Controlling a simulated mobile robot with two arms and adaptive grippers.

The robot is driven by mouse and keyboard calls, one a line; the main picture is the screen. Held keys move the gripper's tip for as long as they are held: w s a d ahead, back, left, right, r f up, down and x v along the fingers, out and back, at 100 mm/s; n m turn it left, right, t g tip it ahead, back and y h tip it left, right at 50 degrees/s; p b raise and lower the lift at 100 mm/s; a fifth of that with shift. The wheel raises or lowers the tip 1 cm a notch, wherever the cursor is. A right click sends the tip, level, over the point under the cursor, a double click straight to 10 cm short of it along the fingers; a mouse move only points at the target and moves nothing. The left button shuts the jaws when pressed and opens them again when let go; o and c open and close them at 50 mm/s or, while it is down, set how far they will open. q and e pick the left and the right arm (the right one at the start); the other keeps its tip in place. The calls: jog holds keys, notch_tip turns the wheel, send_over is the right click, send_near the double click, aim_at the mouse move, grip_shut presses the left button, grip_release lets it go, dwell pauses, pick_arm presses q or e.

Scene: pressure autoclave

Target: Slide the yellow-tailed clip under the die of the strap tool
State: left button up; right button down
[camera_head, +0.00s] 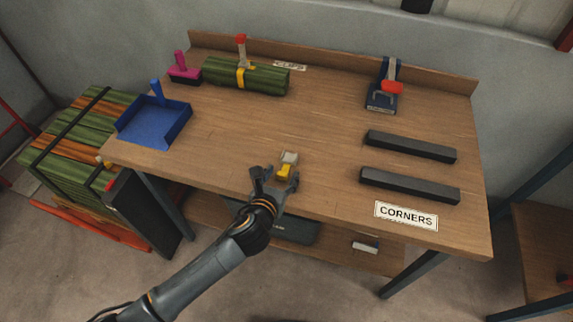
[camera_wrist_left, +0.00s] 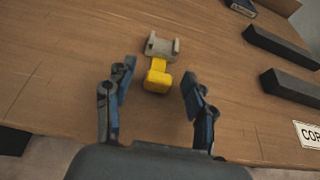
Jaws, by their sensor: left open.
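The clip, a grey U-shaped head (camera_head: 289,158) with a yellow tail (camera_head: 284,172), lies on the table near its front edge. In the left wrist view its grey head (camera_wrist_left: 162,45) points away and its yellow tail (camera_wrist_left: 157,78) faces me. My left gripper (camera_head: 276,178) is open, its fingers either side of the tail with gaps to both; it also shows in the left wrist view (camera_wrist_left: 156,78). A blue-based tool with a red handle (camera_head: 383,97) stands at the back right; I cannot tell its die clearly. My right gripper is not in view.
A green bundle (camera_head: 264,81) with a yellow strap and a red-topped tool (camera_head: 241,50) lies at the back left. A blue tray (camera_head: 146,138) and a pink block (camera_head: 182,75) are left. Two dark bars (camera_head: 410,147) lie right. The middle table is clear.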

pick_arm(q)
jog(key=shift+w+d+f, duration=0.2)
jog(key=shift+w, duration=0.35)
grip_shut()
